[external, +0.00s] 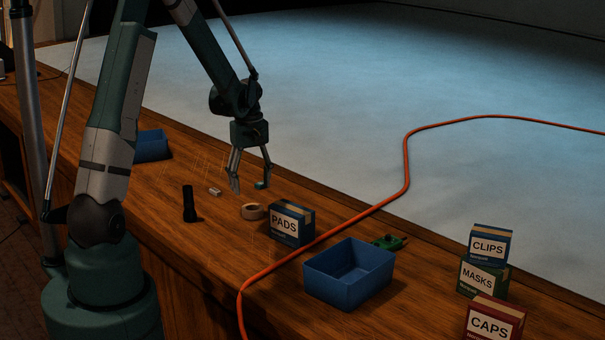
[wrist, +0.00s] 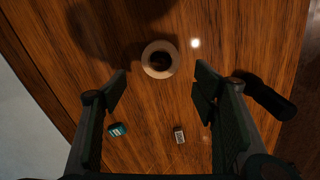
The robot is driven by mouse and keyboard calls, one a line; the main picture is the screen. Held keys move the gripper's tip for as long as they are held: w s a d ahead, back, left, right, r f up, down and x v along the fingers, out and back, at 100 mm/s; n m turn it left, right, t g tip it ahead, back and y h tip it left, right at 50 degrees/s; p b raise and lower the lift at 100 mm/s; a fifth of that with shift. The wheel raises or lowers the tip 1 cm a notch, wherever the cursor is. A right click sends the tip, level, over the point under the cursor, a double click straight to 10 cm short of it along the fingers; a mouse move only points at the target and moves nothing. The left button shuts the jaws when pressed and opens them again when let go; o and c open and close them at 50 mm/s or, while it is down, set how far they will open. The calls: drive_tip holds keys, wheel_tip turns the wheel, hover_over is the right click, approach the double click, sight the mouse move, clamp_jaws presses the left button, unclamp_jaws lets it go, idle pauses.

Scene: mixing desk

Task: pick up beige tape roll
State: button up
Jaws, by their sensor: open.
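The beige tape roll (external: 253,211) lies flat on the wooden desk, just left of the PADS box in the external view. In the wrist view the tape roll (wrist: 160,59) shows as a pale ring with a dark centre, beyond the fingertips and roughly between their lines. My gripper (external: 251,187) is open and empty above the desk, a little behind the roll in the external view. In the wrist view both fingers of my gripper (wrist: 160,85) stand wide apart with nothing between them touching.
The PADS box (external: 291,223) stands close to the roll. A black flashlight (external: 189,203), a small grey item (external: 215,191) and a small teal item (wrist: 118,129) are nearby. An orange cable (external: 330,233) crosses the desk beside a blue bin (external: 348,285). Labelled boxes (external: 483,276) stand right.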

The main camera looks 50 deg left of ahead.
sight(252, 205)
drive_tip(key=shift+f, duration=0.15)
drive_tip(key=shift+f, duration=1.2)
drive_tip(key=shift+f, duration=0.1)
drive_tip(key=shift+d+f+b, duration=0.1)
drive_tip(key=shift+f+b, duration=0.6)
drive_tip(key=shift+f, duration=1.8)
drive_tip(key=c, duration=1)
